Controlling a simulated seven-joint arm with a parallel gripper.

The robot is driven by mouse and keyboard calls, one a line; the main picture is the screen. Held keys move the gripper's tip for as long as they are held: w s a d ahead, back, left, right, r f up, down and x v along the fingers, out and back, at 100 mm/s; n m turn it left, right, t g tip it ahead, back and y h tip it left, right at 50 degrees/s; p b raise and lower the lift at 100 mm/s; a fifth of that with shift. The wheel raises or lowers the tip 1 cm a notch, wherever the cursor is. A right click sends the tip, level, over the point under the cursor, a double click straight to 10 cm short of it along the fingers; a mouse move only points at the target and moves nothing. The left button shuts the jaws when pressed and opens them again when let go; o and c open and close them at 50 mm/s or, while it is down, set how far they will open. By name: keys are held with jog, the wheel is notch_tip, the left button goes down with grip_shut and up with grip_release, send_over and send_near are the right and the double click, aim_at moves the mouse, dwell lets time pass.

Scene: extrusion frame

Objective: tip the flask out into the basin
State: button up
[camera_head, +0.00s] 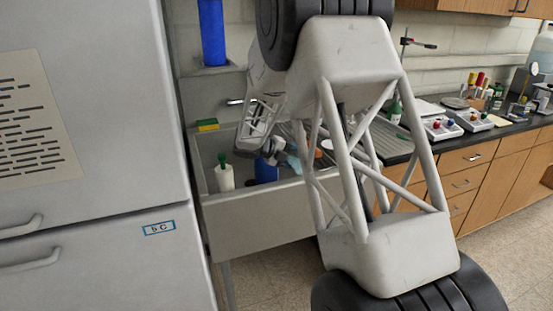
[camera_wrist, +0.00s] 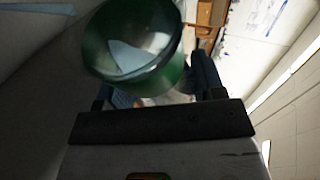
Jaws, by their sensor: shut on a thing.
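The flask (camera_wrist: 172,72) looks like a green, see-through round vessel in the wrist view, with its rim turned towards the camera and a pale patch showing inside it. My gripper (camera_wrist: 155,86) is shut on it, with a dark finger on either side. In the head view my gripper (camera_head: 268,153) is over the basin (camera_head: 250,218), a grey sink with a deep front wall. I cannot pick out the flask there, and my arm hides part of the sink. How far the flask is tilted, and whether anything runs out, cannot be told.
A white bottle with a green top (camera_head: 224,178) and a blue object (camera_head: 265,171) stand in the basin, close to my gripper. A yellow-green sponge (camera_head: 207,125) lies on its back ledge. A tall grey cabinet (camera_head: 100,200) is at left. The bench at right holds several instruments.

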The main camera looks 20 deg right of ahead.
dwell(0.8)
jog(key=shift+w+a+r+n+g+h+p, duration=0.1)
jog(key=shift+w+r+n+g+h+p, duration=0.25)
jog(key=shift+r+n+g+h, duration=0.4)
dwell(1.3)
jog(key=shift+n, duration=0.25)
jog(key=shift+s+f+m+t+y, duration=0.3)
jog(key=shift+f+m+t+y, duration=0.2)
jog(key=shift+f+m, duration=0.2)
jog(key=shift+m+t+y, duration=0.25)
jog(key=shift+m+t, duration=0.05)
jog(key=shift+t, duration=0.05)
jog(key=shift+s+r+m, duration=0.1)
jog(key=shift+m, duration=0.2)
